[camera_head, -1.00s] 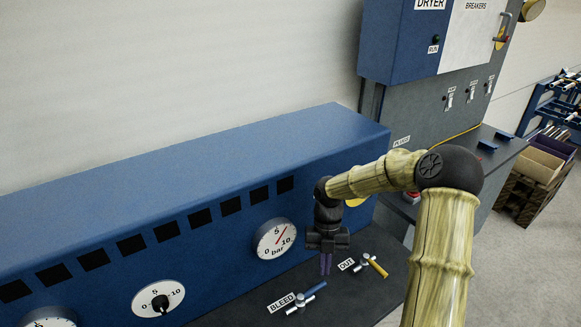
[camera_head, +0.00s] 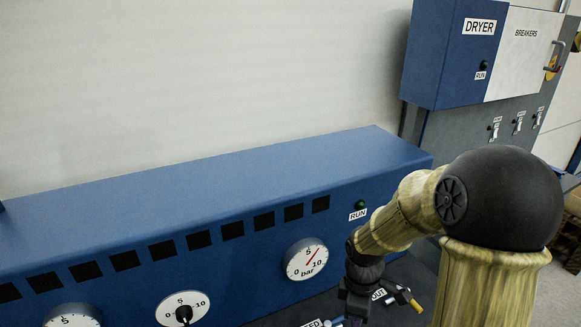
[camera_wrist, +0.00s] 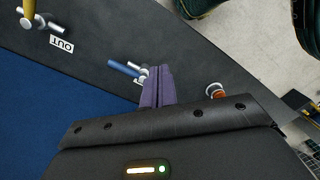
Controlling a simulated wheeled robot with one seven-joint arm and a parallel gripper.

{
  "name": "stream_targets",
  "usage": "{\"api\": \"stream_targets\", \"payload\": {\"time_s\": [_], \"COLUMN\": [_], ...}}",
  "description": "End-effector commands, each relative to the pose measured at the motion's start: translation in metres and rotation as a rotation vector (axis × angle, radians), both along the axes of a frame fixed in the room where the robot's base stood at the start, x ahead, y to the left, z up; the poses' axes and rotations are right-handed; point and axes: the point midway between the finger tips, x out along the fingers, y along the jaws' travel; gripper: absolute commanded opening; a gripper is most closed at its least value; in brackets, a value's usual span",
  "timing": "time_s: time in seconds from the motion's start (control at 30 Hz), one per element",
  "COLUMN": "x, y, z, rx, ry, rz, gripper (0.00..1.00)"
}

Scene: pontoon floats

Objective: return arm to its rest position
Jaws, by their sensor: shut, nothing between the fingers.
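My gripper shows in the wrist view (camera_wrist: 157,72), with its two purple fingers side by side and shut, holding nothing. In the head view my arm bends down on the right and the gripper is at the bottom edge, its fingertips mostly out of frame. It hangs in front of the blue panel (camera_head: 215,258), over the dark shelf. In the wrist view the blue-handled BLEED valve (camera_wrist: 128,70) appears beside the fingertips. I cannot tell the gap between them, though no grip shows.
The yellow-handled OUT valve (camera_head: 408,298) is close right of my gripper. A pressure gauge (camera_head: 306,259) is left of it. The blue DRYER cabinet (camera_head: 455,55) and BREAKERS panel (camera_head: 522,50) stand behind my arm. An orange-ringed knob (camera_wrist: 215,91) is right of the fingers in the wrist view.

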Motion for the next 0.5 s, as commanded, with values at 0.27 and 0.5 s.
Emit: {"api": "stream_targets", "payload": {"time_s": [0.27, 0.5], "x": [-0.027, -0.047], "y": [-0.002, -0.005], "z": [0.013, 0.021], "rx": [0.009, 0.094], "ry": [-0.164, -0.267], "rz": [-0.617, -1.103], "gripper": [0.00, 0.00]}}
